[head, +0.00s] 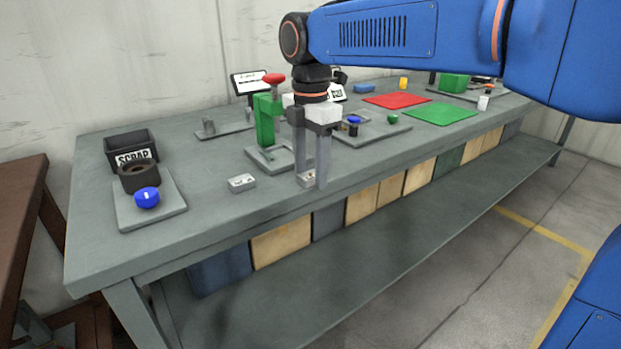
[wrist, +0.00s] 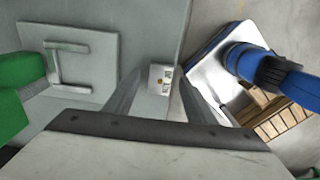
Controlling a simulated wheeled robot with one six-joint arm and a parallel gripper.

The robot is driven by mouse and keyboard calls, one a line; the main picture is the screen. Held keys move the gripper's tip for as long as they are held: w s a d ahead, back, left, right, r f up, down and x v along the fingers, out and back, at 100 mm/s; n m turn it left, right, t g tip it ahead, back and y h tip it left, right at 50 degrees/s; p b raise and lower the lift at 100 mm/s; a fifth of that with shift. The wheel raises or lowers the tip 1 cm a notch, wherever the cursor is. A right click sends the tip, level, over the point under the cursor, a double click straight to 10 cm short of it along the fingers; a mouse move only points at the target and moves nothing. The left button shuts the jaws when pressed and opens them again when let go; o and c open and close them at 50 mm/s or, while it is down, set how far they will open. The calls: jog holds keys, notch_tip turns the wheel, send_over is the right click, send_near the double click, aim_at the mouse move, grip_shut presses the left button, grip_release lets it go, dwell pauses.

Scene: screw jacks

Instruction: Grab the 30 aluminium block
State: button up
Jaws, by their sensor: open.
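A small light-grey metal block (head: 306,179) sits near the front edge of the bench, between the fingertips of my gripper (head: 311,183). In the wrist view the block (wrist: 160,79) shows between the two fingers (wrist: 160,84), with a small orange mark and dark marks on its top. My gripper points down and is open, a finger on each side of the block. I cannot tell whether either finger touches it. A second similar metal block (head: 242,182) lies on the bench to the left, with dark marks on top. I cannot read a number on either block.
A green screw jack (head: 265,122) with a red top stands just behind my gripper on a grey plate. A black scrap bin (head: 131,148) and a plate with a dark ring and blue knob (head: 147,197) are at left. Red (head: 397,100) and green (head: 440,114) mats lie right.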

grip_shut()
jog(key=shift+r, duration=0.1)
